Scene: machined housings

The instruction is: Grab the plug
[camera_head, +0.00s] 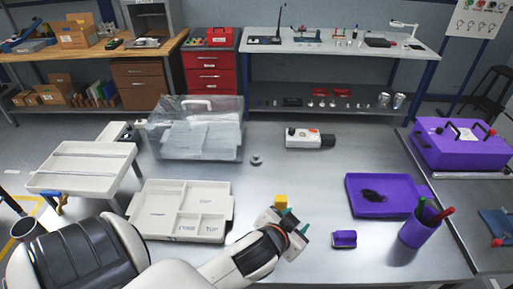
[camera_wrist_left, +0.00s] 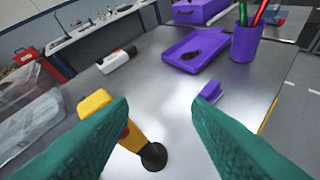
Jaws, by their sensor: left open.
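A yellow piece (camera_head: 281,201) stands on the metal table just beyond my left gripper. In the left wrist view the yellow piece (camera_wrist_left: 128,138) has a red spot and a dark round end, and my left-hand finger partly hides it. It is the likeliest plug, but I cannot be sure. My left gripper (camera_head: 296,219) is open, its green fingers apart. In the left wrist view the gripper (camera_wrist_left: 158,105) has the yellow piece's lower part in the gap between its fingers, with no grip on it. A small grey round part (camera_head: 256,160) lies farther back. My right gripper is not in view.
A white compartment tray (camera_head: 226,213) lies left of the gripper, with a clear lidded box (camera_head: 196,125) behind it. A purple tray (camera_head: 352,205), a small purple block (camera_head: 344,239) and a purple pen cup (camera_head: 418,230) stand to the right. The table's middle is mostly clear.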

